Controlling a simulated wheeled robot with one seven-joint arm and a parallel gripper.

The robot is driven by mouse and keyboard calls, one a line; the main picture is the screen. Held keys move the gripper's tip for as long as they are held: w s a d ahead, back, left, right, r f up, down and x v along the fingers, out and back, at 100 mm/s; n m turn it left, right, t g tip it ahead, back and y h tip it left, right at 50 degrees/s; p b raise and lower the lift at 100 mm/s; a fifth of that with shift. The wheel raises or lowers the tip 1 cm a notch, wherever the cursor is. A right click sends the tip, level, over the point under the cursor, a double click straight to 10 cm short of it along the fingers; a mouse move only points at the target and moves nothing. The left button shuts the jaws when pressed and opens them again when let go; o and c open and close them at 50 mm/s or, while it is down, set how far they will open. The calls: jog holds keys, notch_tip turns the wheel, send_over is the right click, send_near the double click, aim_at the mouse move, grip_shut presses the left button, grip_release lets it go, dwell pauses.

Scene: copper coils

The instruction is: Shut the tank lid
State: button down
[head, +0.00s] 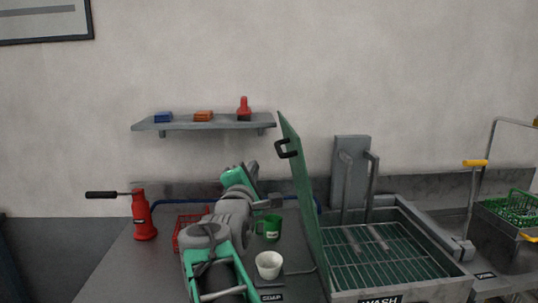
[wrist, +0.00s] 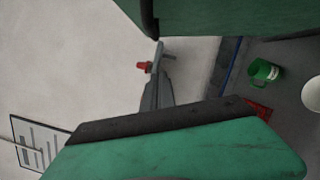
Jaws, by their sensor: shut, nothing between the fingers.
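The tank (head: 430,290), with a WASH label on its front, stands at the right with a wire rack inside. Its green lid (head: 306,190) stands nearly upright along the tank's left side, so the tank is open. A black handle (head: 286,148) sits near the lid's top, on its left face. The lid (wrist: 230,15) and part of its handle (wrist: 148,18) also show at the top of the wrist view. My gripper (head: 272,202) is shut and empty, left of the lid and below the handle. Its fingertips are small and unclear in the head view.
A green mug (head: 268,228) and a white cup (head: 269,265) stand between my arm and the lid. A red basket (head: 187,232) and red jack (head: 144,215) are left. A wall shelf (head: 205,123) hangs above. Upright pipes (head: 373,185) rise behind the tank.

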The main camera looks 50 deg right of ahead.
jog(key=d+r+p, duration=0.2)
jog(key=d, duration=0.4)
jog(key=shift+s+d, duration=0.15)
jog(key=shift+d, duration=0.25)
jog(key=shift+r, duration=0.1)
